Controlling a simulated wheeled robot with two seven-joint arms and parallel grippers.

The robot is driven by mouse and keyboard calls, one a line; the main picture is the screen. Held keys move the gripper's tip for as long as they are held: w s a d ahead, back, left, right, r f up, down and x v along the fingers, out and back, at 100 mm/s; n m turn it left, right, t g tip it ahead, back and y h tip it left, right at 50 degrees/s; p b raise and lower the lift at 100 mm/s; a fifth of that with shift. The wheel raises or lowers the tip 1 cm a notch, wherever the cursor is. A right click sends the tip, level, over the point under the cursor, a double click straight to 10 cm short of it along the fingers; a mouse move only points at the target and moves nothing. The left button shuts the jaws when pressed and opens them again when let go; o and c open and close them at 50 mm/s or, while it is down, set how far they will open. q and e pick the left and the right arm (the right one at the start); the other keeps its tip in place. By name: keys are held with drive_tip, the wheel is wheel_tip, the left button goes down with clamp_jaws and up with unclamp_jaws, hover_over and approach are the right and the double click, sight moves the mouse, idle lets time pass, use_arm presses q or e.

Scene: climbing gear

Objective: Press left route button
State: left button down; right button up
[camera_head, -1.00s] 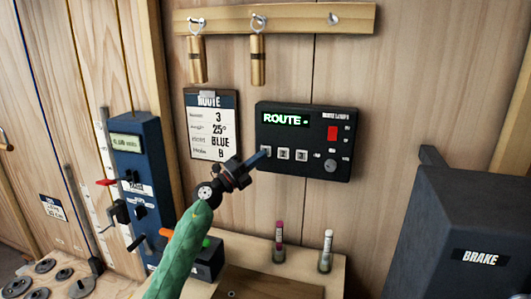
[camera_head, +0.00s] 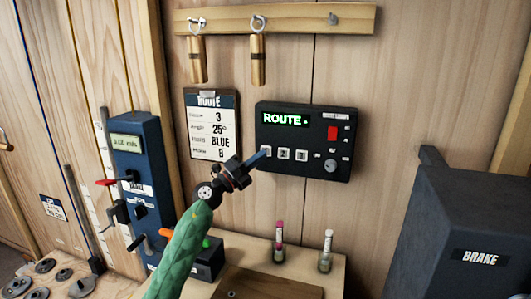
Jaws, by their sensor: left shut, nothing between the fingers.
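The dark route panel (camera_head: 305,142) hangs on the wooden wall, with a green lit "ROUTE" display (camera_head: 285,119) at its upper left. A row of pale square buttons sits below the display. The left route button (camera_head: 266,151) is at the row's left end and is partly hidden by my left gripper (camera_head: 258,160). My green left arm comes up from below. My right gripper is not in view.
A route card (camera_head: 211,126) hangs left of the panel. Brass cylinders hang from hooks on a wooden rail (camera_head: 290,18) above. A blue control box (camera_head: 140,190) stands at left, a dark brake box (camera_head: 460,235) at right. Small vials (camera_head: 326,252) stand on the ledge below.

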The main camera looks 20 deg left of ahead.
use_arm(q)
drive_tip(key=shift+w, duration=0.1)
drive_tip(key=shift+w, duration=0.1)
drive_tip(key=shift+w, duration=0.25)
drive_tip(key=shift+w, duration=0.1)
idle(0.7)
drive_tip(key=shift+w, duration=0.25)
idle(0.3)
drive_tip(key=shift+s+p, duration=0.55)
drive_tip(key=shift+s, duration=0.25)
